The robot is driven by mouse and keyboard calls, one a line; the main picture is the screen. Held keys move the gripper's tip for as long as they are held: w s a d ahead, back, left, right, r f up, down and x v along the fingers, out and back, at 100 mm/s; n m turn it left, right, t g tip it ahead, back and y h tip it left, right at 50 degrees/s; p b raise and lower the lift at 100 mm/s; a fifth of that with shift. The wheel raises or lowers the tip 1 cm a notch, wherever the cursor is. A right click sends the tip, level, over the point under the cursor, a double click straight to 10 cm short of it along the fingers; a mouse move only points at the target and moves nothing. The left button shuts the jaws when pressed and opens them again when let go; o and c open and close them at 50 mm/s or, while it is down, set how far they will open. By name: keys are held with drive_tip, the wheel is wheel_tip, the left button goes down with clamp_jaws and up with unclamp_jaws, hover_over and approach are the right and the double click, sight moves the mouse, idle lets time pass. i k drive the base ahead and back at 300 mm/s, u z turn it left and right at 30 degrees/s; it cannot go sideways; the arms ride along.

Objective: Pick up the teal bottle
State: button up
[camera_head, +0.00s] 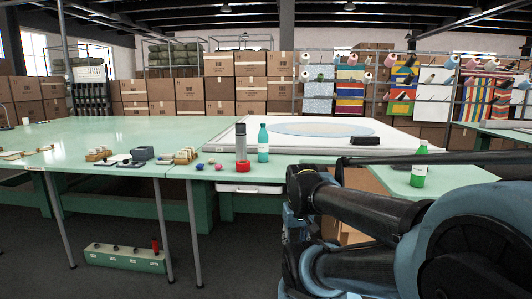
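The teal bottle (263,146) stands upright on the green table (130,135), near its front edge and right of the picture's middle-left. It has a pale label and nothing covers it. A grey cylinder (241,143) stands close to its left. My arm fills the lower right of the view, to the right of the bottle and apart from it. I cannot make out my gripper's fingers in this view.
Small coloured balls (200,167) lie to the left. A green bottle (419,165) stands at the right, beyond my arm. A white framed panel (390,147) lies behind the teal bottle. Stacked boxes (235,85) line the back.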

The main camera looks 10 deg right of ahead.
sight(263, 136)
drive_tip(key=z, duration=0.4)
drive_tip(key=i, duration=1)
